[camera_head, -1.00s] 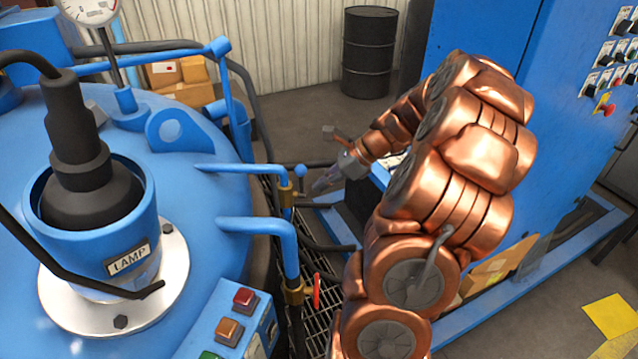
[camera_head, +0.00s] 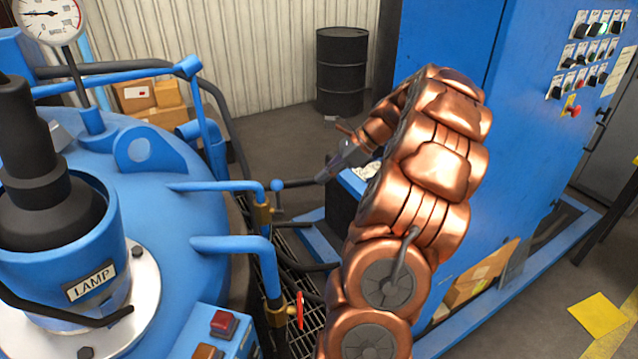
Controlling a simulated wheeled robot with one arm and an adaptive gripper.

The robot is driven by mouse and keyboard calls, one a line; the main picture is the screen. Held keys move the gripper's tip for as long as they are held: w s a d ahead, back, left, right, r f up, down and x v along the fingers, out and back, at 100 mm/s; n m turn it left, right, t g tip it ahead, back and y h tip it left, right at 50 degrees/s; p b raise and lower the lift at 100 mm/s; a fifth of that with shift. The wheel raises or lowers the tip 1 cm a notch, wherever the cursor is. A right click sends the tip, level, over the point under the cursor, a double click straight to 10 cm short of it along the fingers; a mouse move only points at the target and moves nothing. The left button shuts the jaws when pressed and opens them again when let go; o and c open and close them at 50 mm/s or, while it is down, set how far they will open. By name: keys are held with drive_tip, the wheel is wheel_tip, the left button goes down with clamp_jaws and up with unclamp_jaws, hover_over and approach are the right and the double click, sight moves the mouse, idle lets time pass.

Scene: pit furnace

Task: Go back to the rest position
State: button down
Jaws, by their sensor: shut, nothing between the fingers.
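My copper-coloured arm rises from the bottom centre and folds over toward the back. My gripper (camera_head: 323,177) is at the far end of it, small and grey, pointing down and to the left. It is shut and empty. It hangs in the gap between the blue furnace (camera_head: 185,262) on the left and the blue cabinet (camera_head: 465,60) on the right. The gripper appears apart from the blue pipes with brass valves (camera_head: 264,214). My arm hides part of the cabinet's lower front.
A black lamp housing (camera_head: 45,200), a gauge (camera_head: 50,15) and a push-button box (camera_head: 222,325) are on the furnace side. A red valve handle (camera_head: 300,310) sits low beside my arm. A black drum (camera_head: 342,70) and cardboard boxes (camera_head: 150,98) stand behind, with open floor between.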

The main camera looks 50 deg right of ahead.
drive_tip(key=shift+d+r, duration=0.1)
drive_tip(key=shift+d, duration=0.1)
idle(0.3)
drive_tip(key=s+a+r+n+g+h, duration=0.1)
drive_tip(key=s+a+n+g, duration=0.15)
drive_tip(key=a+n, duration=0.8)
drive_tip(key=s+a+r+n+g, duration=0.1)
drive_tip(key=a+r+n+g, duration=0.15)
drive_tip(key=a, duration=1.55)
drive_tip(key=s+a+f+n+g+h, duration=0.1)
drive_tip(key=s+a+n, duration=0.1)
drive_tip(key=s+n, duration=0.2)
drive_tip(key=s+a+f+n+g+h, duration=0.1)
drive_tip(key=s+a+f+n+h, duration=0.1)
drive_tip(key=s+n, duration=0.3)
drive_tip(key=s+a+f+n+g+h, duration=0.1)
drive_tip(key=s+n, duration=0.4)
drive_tip(key=s, duration=0.5)
drive_tip(key=shift+s+a+f+h, duration=0.35)
drive_tip(key=shift+a+f+h, duration=0.4)
drive_tip(key=shift+a, duration=0.65)
